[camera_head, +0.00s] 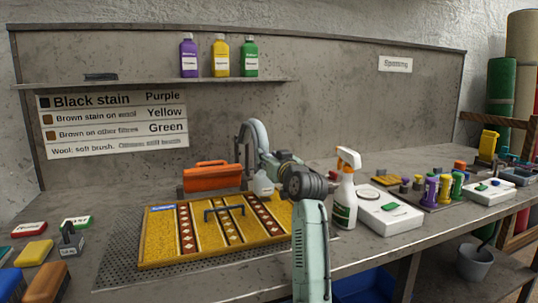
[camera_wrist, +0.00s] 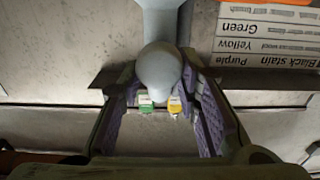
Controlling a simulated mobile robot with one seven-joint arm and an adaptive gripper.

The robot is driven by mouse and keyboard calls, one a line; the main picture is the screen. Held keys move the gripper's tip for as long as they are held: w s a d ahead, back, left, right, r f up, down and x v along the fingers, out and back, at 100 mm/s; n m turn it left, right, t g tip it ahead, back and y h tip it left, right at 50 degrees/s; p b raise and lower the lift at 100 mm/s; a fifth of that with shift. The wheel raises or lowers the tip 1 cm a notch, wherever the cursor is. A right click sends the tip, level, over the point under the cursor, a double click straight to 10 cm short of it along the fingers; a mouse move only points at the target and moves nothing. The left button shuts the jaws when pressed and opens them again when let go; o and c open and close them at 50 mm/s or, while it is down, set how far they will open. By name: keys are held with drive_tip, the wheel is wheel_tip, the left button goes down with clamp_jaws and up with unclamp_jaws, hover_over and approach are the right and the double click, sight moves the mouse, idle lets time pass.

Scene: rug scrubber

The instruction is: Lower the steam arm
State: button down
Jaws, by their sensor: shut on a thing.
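The steam arm (camera_head: 257,133) is a grey curved pipe standing at the back of the bench, behind the patterned yellow rug (camera_head: 163,245). In the wrist view the steam arm (camera_wrist: 160,18) ends in a rounded grey knob between the purple-padded fingers of my gripper (camera_wrist: 160,100). My gripper (camera_head: 268,163) is shut on the steam arm, raised above the rug's back right side. In the head view, my own arm hides part of the rug's right side, and the contact between fingers and steam arm is hard to make out.
An orange tool (camera_head: 211,177) sits behind the rug. A white spray bottle (camera_head: 345,190) stands close to the right of my arm. Brushes and blocks (camera_head: 34,252) lie at the left. Purple, yellow and green bottles (camera_head: 220,57) stand on the shelf (camera_head: 150,84).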

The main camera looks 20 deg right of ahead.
wheel_tip(320, 180, down, 2)
drive_tip(key=shift+d, duration=0.1)
drive_tip(key=c, duration=1.5)
unclamp_jaws()
drive_tip(key=shift+f, duration=0.1)
drive_tip(key=shift+o, duration=1.3)
drive_tip(key=shift+s+r, duration=0.1)
drive_tip(key=shift+r, duration=0.25)
drive_tip(key=s, duration=1.2)
drive_tip(key=shift+a, duration=0.4)
